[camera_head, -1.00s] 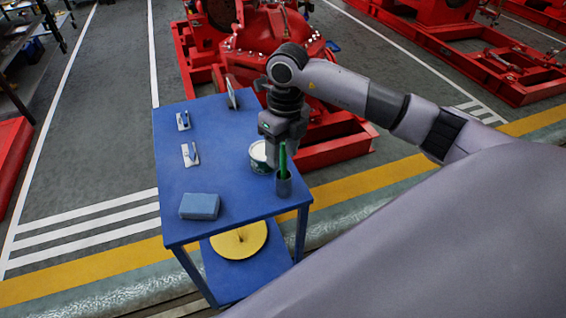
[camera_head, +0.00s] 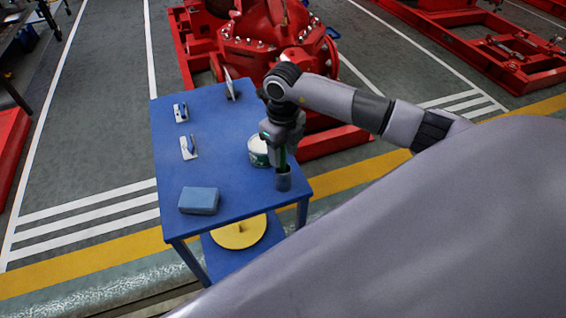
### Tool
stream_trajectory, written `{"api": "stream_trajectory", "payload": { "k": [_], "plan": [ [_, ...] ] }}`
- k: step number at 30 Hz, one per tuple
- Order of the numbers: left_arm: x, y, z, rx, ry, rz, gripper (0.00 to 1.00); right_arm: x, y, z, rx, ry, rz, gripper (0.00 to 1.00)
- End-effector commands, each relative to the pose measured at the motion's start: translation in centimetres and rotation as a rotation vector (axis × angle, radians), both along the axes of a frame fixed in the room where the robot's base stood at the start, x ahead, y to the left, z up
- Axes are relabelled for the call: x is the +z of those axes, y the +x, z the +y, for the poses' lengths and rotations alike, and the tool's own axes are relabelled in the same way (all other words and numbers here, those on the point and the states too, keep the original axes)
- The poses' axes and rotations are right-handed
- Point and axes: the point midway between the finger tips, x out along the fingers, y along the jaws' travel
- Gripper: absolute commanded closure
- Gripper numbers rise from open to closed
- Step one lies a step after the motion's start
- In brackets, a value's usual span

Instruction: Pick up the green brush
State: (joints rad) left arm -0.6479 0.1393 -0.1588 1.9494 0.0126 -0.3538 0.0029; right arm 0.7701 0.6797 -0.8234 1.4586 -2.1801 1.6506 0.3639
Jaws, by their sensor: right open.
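My right gripper (camera_head: 281,155) points down right above the cup, at the brush's handle. It is open, and whether its fingers straddle the handle or touch it cannot be told. My left gripper is not in view.
A white and green can (camera_head: 259,151) stands close left of the gripper. A blue-grey block (camera_head: 199,200) and two trowel-like tools (camera_head: 189,147) lie on the left part of the table. A red pumpset (camera_head: 262,40) stands behind. The table's middle is clear.

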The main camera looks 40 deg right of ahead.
Motion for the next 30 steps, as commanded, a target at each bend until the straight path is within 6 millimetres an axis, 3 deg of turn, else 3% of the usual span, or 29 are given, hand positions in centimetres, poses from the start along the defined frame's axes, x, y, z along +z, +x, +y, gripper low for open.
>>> {"api": "stream_trajectory", "payload": {
  "k": [6,10,11,23,30],
  "plan": [
    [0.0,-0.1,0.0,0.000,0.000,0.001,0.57,-0.1,0.0,0.0,0.000,0.000,-0.001,0.52],
    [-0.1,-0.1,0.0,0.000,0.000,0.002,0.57,-0.1,0.0,0.0,0.000,0.000,-0.001,0.94],
    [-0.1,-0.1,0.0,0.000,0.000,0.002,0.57,-0.1,0.0,0.0,0.000,0.000,-0.001,1.00],
    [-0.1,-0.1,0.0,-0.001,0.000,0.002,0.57,0.3,0.1,0.0,0.000,0.000,-0.003,1.00],
    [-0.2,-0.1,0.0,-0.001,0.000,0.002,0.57,2.8,0.1,0.0,0.000,0.000,-0.005,1.00]
  ]
}}
